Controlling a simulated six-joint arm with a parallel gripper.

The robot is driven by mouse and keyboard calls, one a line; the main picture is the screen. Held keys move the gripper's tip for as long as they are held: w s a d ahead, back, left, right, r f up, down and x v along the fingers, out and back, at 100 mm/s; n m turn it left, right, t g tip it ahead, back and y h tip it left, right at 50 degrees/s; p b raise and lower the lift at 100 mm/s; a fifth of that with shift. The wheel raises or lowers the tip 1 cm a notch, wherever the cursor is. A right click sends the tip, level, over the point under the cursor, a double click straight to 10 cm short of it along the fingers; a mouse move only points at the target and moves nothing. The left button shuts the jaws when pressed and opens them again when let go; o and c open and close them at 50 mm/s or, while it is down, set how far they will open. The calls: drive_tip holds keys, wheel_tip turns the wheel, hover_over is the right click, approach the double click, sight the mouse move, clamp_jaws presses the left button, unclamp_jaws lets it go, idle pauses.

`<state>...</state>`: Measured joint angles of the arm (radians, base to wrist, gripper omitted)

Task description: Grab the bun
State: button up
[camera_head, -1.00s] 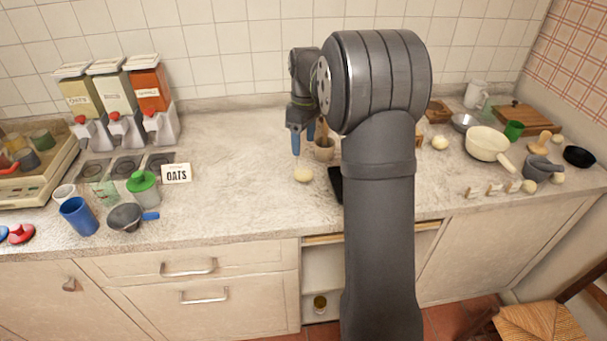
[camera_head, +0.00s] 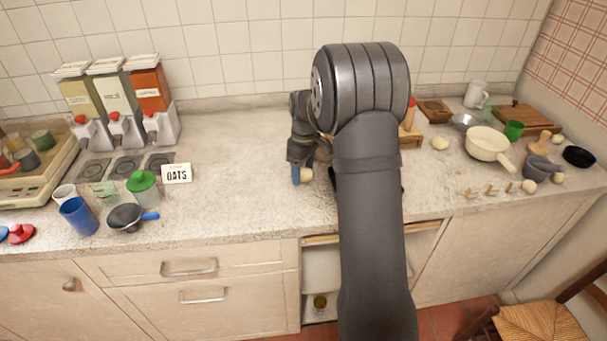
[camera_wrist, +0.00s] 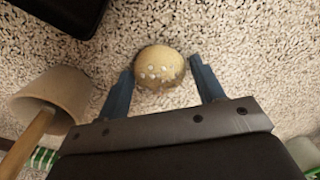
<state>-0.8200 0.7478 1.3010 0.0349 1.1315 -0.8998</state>
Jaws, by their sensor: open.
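The bun (camera_wrist: 160,68) is round and pale golden with white specks on top. In the wrist view it lies on the speckled counter, near and between the tips of my gripper's two blue fingers (camera_wrist: 163,82). The fingers are apart, with counter showing between them and the bun. In the head view the bun (camera_head: 306,175) is partly hidden by my gripper (camera_head: 301,177), which is low over the counter.
A mortar-like cup with a wooden handle (camera_wrist: 52,98) stands close to my gripper's left in the wrist view. A black object (camera_wrist: 62,12) lies near the bun. The OATS sign (camera_head: 176,173) stands on the left, with clear counter between.

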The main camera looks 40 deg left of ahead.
drive_tip(key=c, duration=0.8)
drive_tip(key=shift+o, duration=0.2)
drive_tip(key=shift+r, duration=0.1)
